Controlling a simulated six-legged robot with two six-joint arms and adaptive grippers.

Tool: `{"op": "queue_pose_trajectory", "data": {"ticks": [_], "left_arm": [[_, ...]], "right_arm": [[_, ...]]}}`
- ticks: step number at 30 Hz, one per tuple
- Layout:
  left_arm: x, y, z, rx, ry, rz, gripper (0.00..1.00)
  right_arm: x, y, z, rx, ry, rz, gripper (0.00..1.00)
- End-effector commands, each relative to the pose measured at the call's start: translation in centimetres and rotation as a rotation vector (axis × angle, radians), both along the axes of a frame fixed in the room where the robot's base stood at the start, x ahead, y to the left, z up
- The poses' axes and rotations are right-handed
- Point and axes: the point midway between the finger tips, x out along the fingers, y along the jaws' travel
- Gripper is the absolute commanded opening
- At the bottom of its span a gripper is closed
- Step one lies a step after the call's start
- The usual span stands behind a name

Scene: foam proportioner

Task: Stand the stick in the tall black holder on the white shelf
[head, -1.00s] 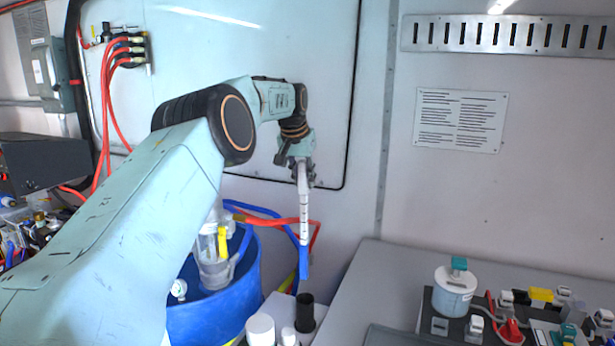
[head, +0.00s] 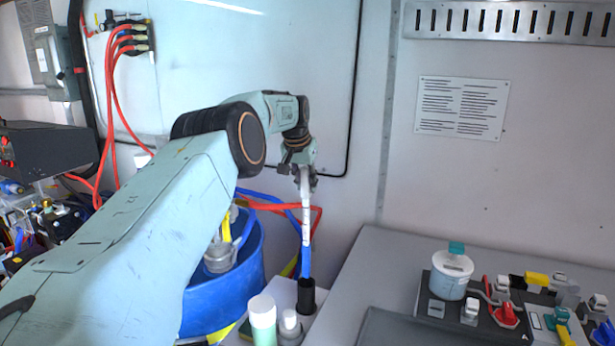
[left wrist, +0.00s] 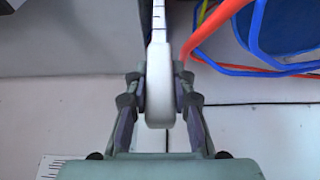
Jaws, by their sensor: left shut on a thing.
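The stick (head: 306,222) is white with dark marks and has a blue lower end. It hangs nearly upright from my left gripper (head: 303,175), which is shut on its rounded white top. The left wrist view shows this top (left wrist: 159,95) between both fingers. The tall black holder (head: 306,297) stands on the white shelf (head: 283,289), directly below the stick. The blue end meets the holder's mouth in the head view; I cannot tell how far inside it is. My right gripper is out of view.
A white-capped bottle (head: 263,318) and a smaller one (head: 290,326) stand close to the holder's left. A blue drum (head: 225,295) is behind them to the left, with red and blue hoses (head: 272,206). A grey bench (head: 395,265) lies to the right.

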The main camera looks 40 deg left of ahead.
Motion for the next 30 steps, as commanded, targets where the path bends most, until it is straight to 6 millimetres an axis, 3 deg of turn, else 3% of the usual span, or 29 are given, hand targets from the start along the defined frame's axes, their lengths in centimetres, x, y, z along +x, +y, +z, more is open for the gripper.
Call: {"op": "queue_pose_trajectory", "data": {"ticks": [30], "left_arm": [[0.5,-1.2,-7.0,0.000,0.000,-0.003,0.00]], "right_arm": [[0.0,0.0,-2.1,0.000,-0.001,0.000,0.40]]}}
